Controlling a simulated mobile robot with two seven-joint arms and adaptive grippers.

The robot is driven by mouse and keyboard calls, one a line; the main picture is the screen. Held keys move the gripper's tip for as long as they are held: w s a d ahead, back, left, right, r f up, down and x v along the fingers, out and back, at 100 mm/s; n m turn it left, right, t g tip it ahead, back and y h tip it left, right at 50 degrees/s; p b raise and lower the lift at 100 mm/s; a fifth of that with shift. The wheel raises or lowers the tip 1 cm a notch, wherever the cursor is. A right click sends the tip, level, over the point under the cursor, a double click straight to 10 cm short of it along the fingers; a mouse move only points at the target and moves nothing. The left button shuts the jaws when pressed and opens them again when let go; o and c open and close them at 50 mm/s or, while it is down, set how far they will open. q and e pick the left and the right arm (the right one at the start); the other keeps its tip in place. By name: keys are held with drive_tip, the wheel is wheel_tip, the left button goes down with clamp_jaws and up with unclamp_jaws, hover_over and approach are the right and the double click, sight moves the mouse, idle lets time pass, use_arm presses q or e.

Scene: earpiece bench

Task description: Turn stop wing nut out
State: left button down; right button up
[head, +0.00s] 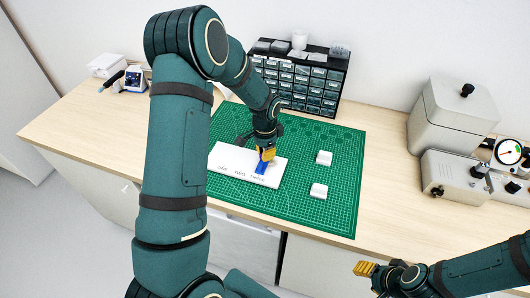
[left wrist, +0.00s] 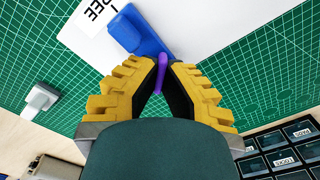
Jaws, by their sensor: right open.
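A purple wing nut (left wrist: 161,72) shows in the left wrist view beside a blue block (left wrist: 138,32), which also shows in the head view (head: 262,167). The blue block sits on a white board (head: 228,160) with printed labels, lying on the green mat. My left gripper (head: 267,154) points down over the board at the blue block. In the left wrist view its yellow fingertips (left wrist: 160,66) close in on both sides of the purple wing nut. The wing nut cannot be made out in the head view. My right gripper (head: 364,268) is open and empty in front of the bench.
Two small white blocks (head: 324,158) (head: 318,191) lie on the green mat (head: 343,205) right of the board. A dark drawer cabinet (head: 303,80) stands behind. Grey machines (head: 455,105) with a gauge stand at the right. The mat's right part is mostly clear.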

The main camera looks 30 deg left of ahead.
use_arm(q)
drive_tip(key=shift+n, duration=0.3)
drive_tip(key=n+b, duration=0.1)
drive_tip(key=n, duration=0.2)
drive_tip(key=shift+f+n, duration=0.1)
drive_tip(key=shift+n, duration=0.2)
drive_tip(key=n, duration=0.4)
drive_tip(key=shift+n+b, duration=0.4)
drive_tip(key=c, duration=1.4)
unclamp_jaws()
